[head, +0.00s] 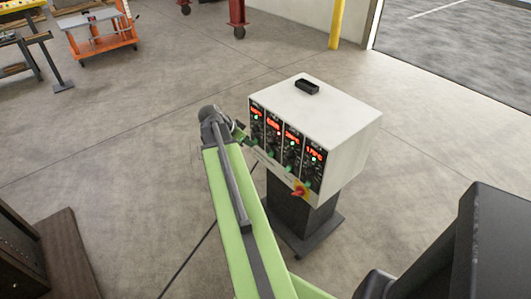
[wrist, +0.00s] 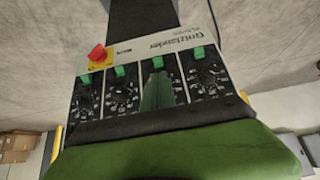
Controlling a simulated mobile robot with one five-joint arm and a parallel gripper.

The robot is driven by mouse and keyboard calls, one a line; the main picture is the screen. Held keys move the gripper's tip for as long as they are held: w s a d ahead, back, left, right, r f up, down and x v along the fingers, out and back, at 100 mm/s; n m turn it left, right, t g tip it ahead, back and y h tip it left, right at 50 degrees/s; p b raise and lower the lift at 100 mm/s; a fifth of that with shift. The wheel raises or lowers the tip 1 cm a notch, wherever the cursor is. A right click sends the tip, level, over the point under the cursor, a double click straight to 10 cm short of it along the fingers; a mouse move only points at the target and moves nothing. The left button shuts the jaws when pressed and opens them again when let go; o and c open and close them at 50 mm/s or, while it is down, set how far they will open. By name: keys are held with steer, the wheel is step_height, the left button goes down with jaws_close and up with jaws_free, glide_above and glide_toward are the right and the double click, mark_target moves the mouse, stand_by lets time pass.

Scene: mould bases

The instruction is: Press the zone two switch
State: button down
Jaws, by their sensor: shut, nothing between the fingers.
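The control cabinet (head: 345,125) is a pale box on a dark pedestal, with several side-by-side modules on its front. Each has a red display and a green switch low down; zone labels are too small to read. Counting from the left in the head view, the second module's green switch shows in the wrist view (wrist: 158,63), where the panel appears upside down. My gripper (head: 246,139) is at the panel's left side in the head view. In the wrist view its shut green fingers (wrist: 158,92) cover part of that module, pointing toward its switch. I cannot tell whether they touch.
A red main switch on a yellow plate (head: 300,191) sits low right on the cabinet front. A small black tray (head: 307,87) lies on top. An orange cart (head: 100,35) and a yellow post (head: 336,25) stand farther back.

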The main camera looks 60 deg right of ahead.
steer(key=b, duration=1.1)
glide_toward(272, 153)
step_height(272, 153, down, 6)
steer(key=d, duration=0.2)
steer(key=shift+d+f, duration=0.35)
steer(key=shift+f, duration=0.05)
